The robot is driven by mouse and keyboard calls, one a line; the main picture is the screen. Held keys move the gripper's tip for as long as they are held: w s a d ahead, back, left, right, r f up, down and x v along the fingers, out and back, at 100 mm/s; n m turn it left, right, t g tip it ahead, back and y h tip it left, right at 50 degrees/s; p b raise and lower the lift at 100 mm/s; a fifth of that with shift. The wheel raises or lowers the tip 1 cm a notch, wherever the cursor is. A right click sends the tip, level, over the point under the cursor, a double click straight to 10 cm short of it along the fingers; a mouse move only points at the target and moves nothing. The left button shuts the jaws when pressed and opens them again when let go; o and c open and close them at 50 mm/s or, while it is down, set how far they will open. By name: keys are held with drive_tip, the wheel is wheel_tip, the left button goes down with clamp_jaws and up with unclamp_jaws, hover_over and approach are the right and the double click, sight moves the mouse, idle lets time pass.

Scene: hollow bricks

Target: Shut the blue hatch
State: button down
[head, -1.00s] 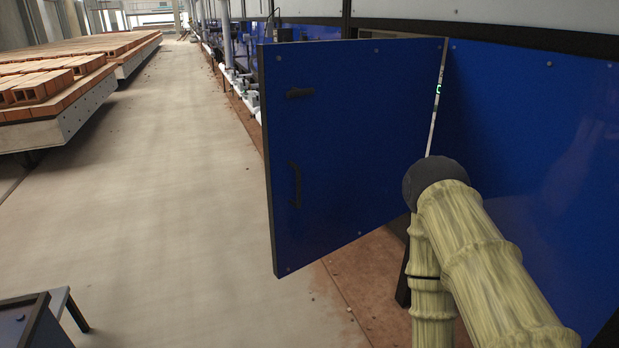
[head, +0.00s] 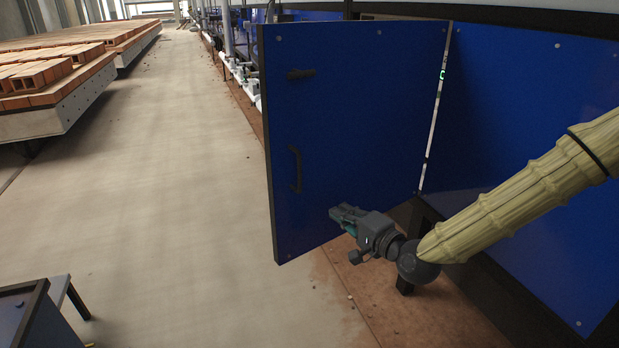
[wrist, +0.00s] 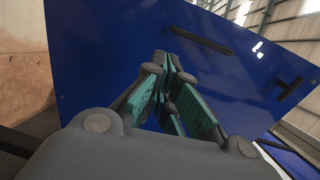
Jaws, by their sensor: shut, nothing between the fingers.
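The blue hatch (head: 350,130) stands swung open, out from the blue wall panels, with its near face toward me. It carries a black handle (head: 295,169) low near its free left edge and a dark latch bar (head: 300,74) above. My gripper (head: 338,213) is in front of the hatch's lower part, right of the handle, pointing left. In the wrist view the hatch (wrist: 110,40) fills much of the background and the fingers (wrist: 168,75) meet at their tips, empty. I cannot tell whether the fingers touch the hatch.
Blue wall panels (head: 535,150) run along the right. Carts of hollow bricks (head: 45,75) stand at the left. The concrete floor (head: 165,170) between is clear. A dark-edged table (head: 30,310) stands at the lower left. White pipes (head: 230,60) lie beyond the hatch.

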wheel_tip(320, 180, up, 4)
approach(304, 170)
drive_tip(key=shift+t+y, duration=0.3)
drive_tip(key=shift+t, duration=0.1)
drive_tip(key=x, duration=0.4)
drive_tip(key=f+p+x, duration=0.1)
drive_tip(key=x, duration=0.2)
